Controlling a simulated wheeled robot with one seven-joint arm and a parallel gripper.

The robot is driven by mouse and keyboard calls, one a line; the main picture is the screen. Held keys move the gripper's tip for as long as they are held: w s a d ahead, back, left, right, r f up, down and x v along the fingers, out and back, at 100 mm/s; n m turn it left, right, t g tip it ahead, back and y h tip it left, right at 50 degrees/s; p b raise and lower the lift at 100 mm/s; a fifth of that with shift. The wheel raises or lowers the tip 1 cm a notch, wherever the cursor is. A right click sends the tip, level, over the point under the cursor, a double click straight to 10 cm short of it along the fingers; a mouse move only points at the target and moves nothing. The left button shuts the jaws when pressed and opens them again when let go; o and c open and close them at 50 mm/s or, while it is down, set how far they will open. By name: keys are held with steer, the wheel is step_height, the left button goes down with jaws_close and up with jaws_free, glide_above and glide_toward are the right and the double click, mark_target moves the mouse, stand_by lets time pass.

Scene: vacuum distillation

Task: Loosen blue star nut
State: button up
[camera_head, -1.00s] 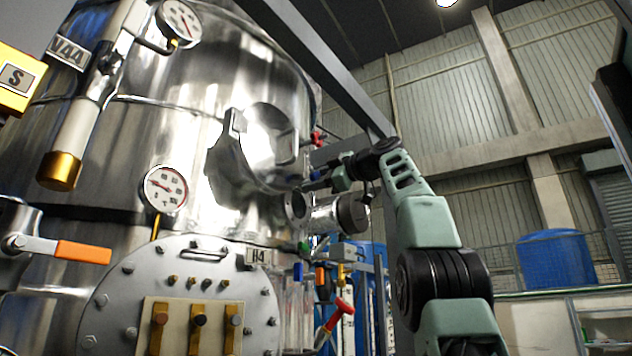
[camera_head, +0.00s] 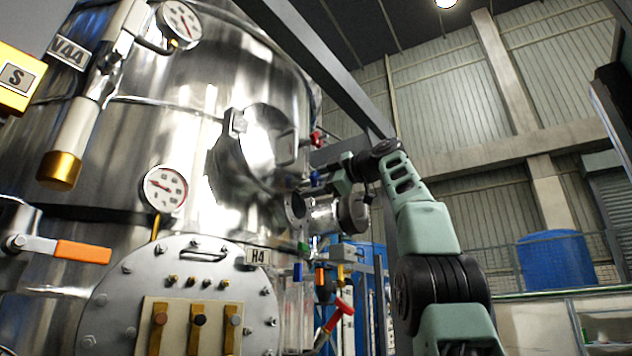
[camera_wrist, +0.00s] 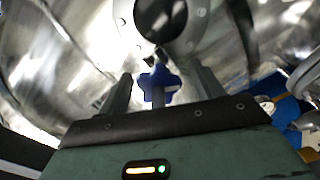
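The blue star nut (camera_wrist: 158,84) shows in the wrist view, just below a dark round opening in a metal flange. My gripper (camera_wrist: 164,80) has its two grey fingers apart, one on each side of the nut. Clear gaps show between the nut and both fingers; its depth relative to the fingertips is hard to judge. In the head view a small blue spot, likely the same nut (camera_head: 316,178), shows at the tip of my gripper (camera_head: 325,180), beside the steel tank. My gripper's fingers are too small there to make out.
The large steel tank (camera_head: 180,130) fills the left. A short pipe stub with a round flange (camera_head: 352,211) sits just below my gripper. A red knob (camera_head: 317,139) is above it, and a red-handled valve (camera_head: 337,316) is lower down. A grey beam (camera_head: 320,65) slants overhead.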

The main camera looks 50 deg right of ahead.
steer(key=shift+a+r, duration=0.1)
steer(key=s+d+b, duration=0.1)
steer(key=s+b, duration=0.1)
steer(key=s, duration=1.5)
steer(key=shift+s+d, duration=0.2)
steer(key=shift+s, duration=0.05)
steer(key=shift+s, duration=0.1)
